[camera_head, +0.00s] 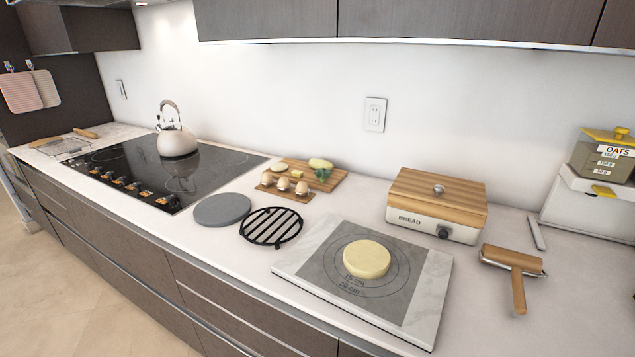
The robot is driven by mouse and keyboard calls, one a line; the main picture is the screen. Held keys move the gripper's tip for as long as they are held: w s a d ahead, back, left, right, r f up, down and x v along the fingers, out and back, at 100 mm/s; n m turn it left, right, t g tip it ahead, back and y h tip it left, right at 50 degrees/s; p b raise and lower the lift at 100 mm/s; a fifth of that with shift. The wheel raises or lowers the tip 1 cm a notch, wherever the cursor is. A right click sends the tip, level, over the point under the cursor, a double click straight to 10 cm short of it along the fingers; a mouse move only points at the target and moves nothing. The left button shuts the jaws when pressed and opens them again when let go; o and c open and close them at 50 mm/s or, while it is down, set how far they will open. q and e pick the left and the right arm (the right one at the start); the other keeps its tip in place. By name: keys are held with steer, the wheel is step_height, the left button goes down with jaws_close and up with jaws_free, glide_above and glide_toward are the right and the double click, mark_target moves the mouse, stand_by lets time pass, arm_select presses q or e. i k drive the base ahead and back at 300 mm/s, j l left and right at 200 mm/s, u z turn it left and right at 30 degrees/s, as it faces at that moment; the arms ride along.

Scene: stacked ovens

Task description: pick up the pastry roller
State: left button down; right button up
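The pastry roller (515,268) lies on the white counter at the right. It has a wooden roller head toward the back and a wooden handle that points to the front of the counter. It lies to the right of the marble pastry board and in front of the bread box's right side. Nothing covers it. Neither of my grippers shows in the head view.
The marble board (432,300) carries a round of dough (366,259). The bread box (436,206) stands behind it, and an oats container (603,158) on a white box stands at the back right. A grey stick-like item (536,233) lies behind the roller. Counter right of the roller is clear.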

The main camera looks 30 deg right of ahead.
mark_target(519, 300)
steer(key=z, duration=2.25)
